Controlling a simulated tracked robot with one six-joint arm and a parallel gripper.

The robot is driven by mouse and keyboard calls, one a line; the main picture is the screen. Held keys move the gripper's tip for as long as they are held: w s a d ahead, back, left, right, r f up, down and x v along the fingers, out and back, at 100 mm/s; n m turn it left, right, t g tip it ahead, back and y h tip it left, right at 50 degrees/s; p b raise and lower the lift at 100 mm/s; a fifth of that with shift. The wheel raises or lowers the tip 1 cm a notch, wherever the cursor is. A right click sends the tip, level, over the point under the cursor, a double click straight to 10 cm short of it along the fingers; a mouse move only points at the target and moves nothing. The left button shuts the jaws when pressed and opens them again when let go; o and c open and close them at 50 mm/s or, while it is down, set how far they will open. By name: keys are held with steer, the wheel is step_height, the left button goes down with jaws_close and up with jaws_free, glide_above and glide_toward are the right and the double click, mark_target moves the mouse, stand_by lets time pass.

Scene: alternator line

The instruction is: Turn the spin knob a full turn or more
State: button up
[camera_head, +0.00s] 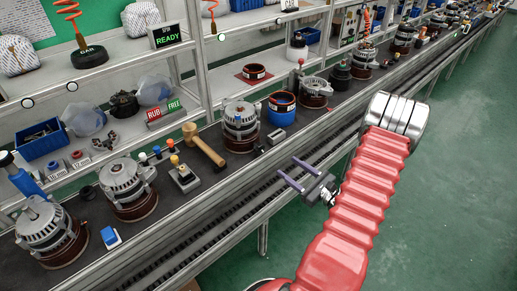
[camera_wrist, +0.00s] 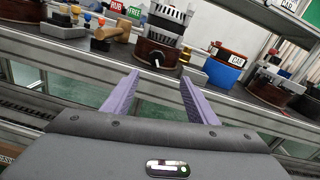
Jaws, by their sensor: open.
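A small dark knob with a bright pale centre (camera_wrist: 156,60) projects from the front of the brown base of an alternator (camera_wrist: 162,38) in the wrist view. It may be the spin knob; I see no label on it. In the head view that alternator (camera_head: 240,118) stands upright on the dark bench, and the knob is too small to make out surely. My gripper (camera_head: 290,168) is open and empty, at the bench's front edge, apart from the alternator. In the wrist view its two purple fingers (camera_wrist: 158,80) point toward the knob, which appears between and beyond them.
A wooden mallet (camera_head: 204,146) and a lever box (camera_head: 184,176) lie left of the alternator. A blue-and-red container (camera_head: 282,108) stands right of it. More alternators line the bench. A green-lettered READY sign (camera_head: 166,36) hangs on the shelf behind. A metal rail (camera_head: 215,212) runs along the front.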

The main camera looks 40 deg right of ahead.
mark_target(262, 150)
steer(key=shift+a+m, duration=0.35)
steer(key=shift+m, duration=0.25)
steer(key=w, duration=1.3)
steer(key=shift+w+a, duration=0.35)
steer(key=shift+a, duration=0.05)
steer(key=shift+c, duration=0.3)
